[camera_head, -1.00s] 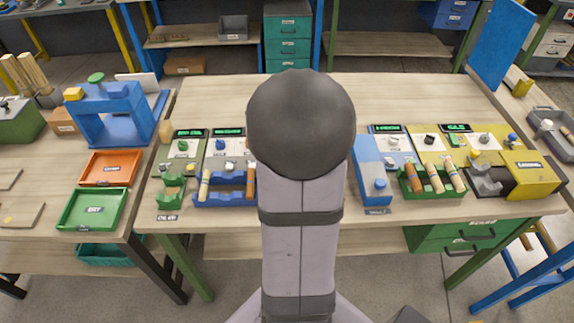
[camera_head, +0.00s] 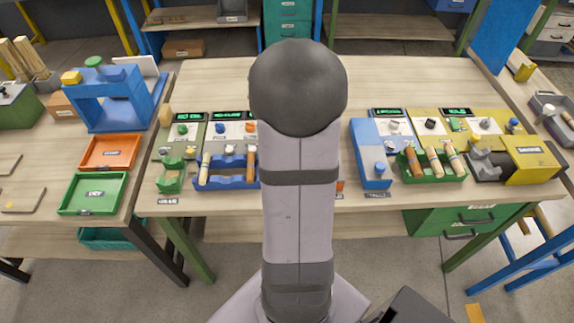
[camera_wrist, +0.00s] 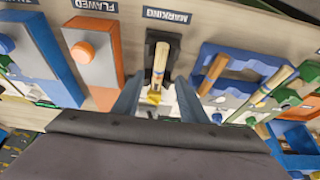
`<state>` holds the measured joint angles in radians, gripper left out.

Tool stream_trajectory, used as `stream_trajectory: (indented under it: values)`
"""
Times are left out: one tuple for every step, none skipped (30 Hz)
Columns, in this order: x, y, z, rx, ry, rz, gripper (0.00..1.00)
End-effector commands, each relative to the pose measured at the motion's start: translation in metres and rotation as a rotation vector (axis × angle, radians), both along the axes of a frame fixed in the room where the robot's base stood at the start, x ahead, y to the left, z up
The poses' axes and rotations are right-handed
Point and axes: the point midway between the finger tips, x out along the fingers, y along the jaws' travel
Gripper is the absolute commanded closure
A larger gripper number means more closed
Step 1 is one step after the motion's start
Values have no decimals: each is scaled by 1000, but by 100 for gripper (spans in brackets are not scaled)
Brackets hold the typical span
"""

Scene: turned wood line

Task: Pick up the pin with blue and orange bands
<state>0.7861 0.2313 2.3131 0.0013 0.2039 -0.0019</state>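In the wrist view a pale wooden pin (camera_wrist: 160,60) stands or lies in a dark holder by the MARKING label; its lower end looks yellow, and I cannot make out blue and orange bands on it. My gripper (camera_wrist: 159,82) is open, its two fingers on either side of this pin, apart from it as far as I can see. A blue rack (camera_wrist: 238,62) to the right holds a brown pin (camera_wrist: 214,74) and a pale pin with a bluish band (camera_wrist: 273,84). In the head view my arm hides the gripper and the marking holder.
In the head view a green rack (camera_head: 436,178) holds several pins, brown and pale, with bands too small to tell. An orange tray (camera_head: 108,153) and a green tray (camera_head: 94,195) lie at the left. An orange block (camera_wrist: 93,48) by the FLAWED label stands beside the marking holder.

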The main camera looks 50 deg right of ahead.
Motion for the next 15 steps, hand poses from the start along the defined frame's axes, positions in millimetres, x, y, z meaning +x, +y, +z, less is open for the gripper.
stream_trajectory:
  values:
    - [0,0,-1,1,1,0,61]
    - [0,-1,-1,1,1,0,61]
    - [1,-1,-3,1,1,0,61]
    - [1,-2,-4,2,2,0,61]
    - [2,-2,-6,1,1,0,61]
    - [2,-3,-8,2,2,0,61]
    - [3,-4,-11,3,3,-1,61]
    - [4,-5,-13,2,2,-1,61]
    - [4,-6,-16,4,3,-2,61]
    - [5,-8,-19,3,2,-2,61]
    - [6,-9,-21,4,3,-2,61]
    - [7,-10,-25,4,3,-1,61]
    - [7,-11,-27,4,4,0,61]
    - [9,-12,-31,2,2,0,61]
    - [10,-13,-35,3,3,-1,61]
